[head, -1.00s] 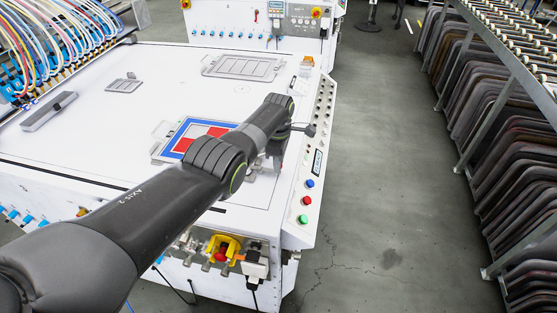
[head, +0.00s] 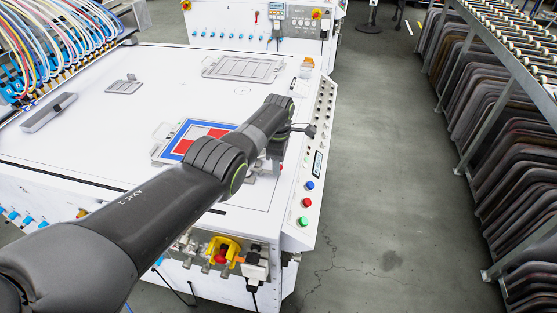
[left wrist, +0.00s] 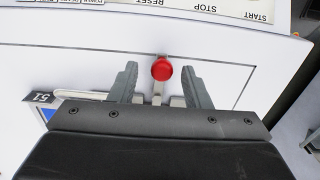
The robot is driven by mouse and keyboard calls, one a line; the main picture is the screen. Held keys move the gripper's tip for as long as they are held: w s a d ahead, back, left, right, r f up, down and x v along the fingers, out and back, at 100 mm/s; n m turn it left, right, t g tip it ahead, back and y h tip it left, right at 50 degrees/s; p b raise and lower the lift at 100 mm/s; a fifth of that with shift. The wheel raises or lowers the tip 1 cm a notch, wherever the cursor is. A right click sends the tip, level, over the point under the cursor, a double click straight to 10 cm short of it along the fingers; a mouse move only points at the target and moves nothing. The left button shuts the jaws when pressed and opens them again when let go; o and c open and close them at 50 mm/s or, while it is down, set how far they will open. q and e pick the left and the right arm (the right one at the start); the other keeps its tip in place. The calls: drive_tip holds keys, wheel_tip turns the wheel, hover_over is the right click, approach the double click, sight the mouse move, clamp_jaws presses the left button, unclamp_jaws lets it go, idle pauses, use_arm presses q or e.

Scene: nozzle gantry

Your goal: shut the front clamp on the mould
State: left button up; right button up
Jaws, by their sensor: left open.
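The mould (head: 176,150) lies on the white table, a grey frame with a blue and red panel, partly hidden by my left arm. Its blue corner (left wrist: 47,112) shows at the left in the left wrist view. The front clamp has a red knob (left wrist: 162,69) on a pale metal lever, beside the mould. My left gripper (left wrist: 160,75) is open, with one finger on each side of the knob and visible gaps between. In the head view a bit of red (head: 281,167) shows under my wrist. The clamp's base is mostly hidden by the gripper.
A control panel (head: 312,185) with blue, red and green buttons runs along the table's right edge. An empty grey frame (head: 243,67) lies at the back, a small plate (head: 123,86) and a grey bar (head: 48,111) at the left. A rack (head: 500,130) stands across the aisle.

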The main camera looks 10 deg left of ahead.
use_arm(q)
drive_tip(key=shift+r+p, duration=0.3)
drive_tip(key=shift+r, duration=0.1)
wheel_tip(320, 180, up, 6)
drive_tip(key=shift+f+p, duration=0.25)
drive_tip(key=shift+p, duration=0.75)
wheel_tip(320, 180, up, 11)
drive_tip(key=b, duration=0.1)
drive_tip(key=shift+b, duration=0.4)
